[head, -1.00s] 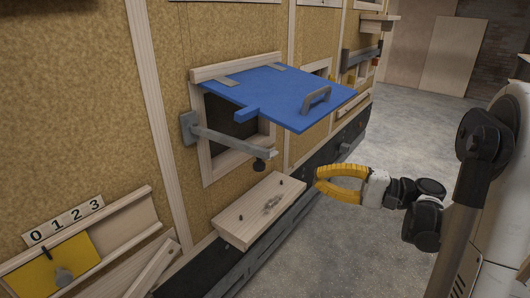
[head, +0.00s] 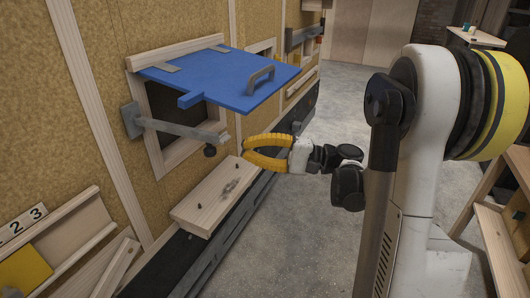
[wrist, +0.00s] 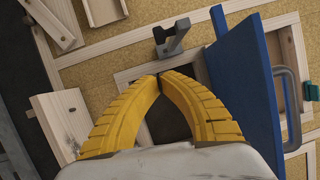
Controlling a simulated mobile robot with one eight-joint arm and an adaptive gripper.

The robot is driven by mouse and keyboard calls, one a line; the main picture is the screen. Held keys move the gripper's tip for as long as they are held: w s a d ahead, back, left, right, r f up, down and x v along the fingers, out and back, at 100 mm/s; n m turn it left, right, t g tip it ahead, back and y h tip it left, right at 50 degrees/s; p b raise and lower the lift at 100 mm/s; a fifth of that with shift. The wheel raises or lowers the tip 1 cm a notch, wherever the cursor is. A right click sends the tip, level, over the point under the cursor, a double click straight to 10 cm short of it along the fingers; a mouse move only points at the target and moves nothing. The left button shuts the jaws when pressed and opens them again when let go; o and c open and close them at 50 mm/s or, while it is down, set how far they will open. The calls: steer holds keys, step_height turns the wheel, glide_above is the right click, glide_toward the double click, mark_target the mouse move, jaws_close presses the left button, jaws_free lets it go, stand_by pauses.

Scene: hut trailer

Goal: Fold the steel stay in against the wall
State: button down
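The steel stay (head: 178,129) is a grey bar that sticks out from a bracket (head: 131,120) on the wall, below the raised blue flap (head: 225,78). A dark knob (head: 210,151) hangs under its outer end. The stay also shows in the wrist view (wrist: 172,42), beyond my fingertips. My gripper (head: 245,150) has yellow fingers with their tips together and nothing between them. It is just right of the stay's outer end in the head view. I cannot tell whether they touch there; in the wrist view my gripper (wrist: 160,78) appears apart from the stay.
The flap stands out over a framed dark opening (head: 170,108). A small wooden shelf (head: 205,203) with dark pegs juts out below. A yellow panel (head: 22,272) and number strip (head: 20,223) are at lower left. The floor (head: 335,105) at back right is clear.

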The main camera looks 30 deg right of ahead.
steer(key=a, duration=0.5)
steer(key=shift+w+a+r, duration=0.3)
steer(key=shift+a+r, duration=0.1)
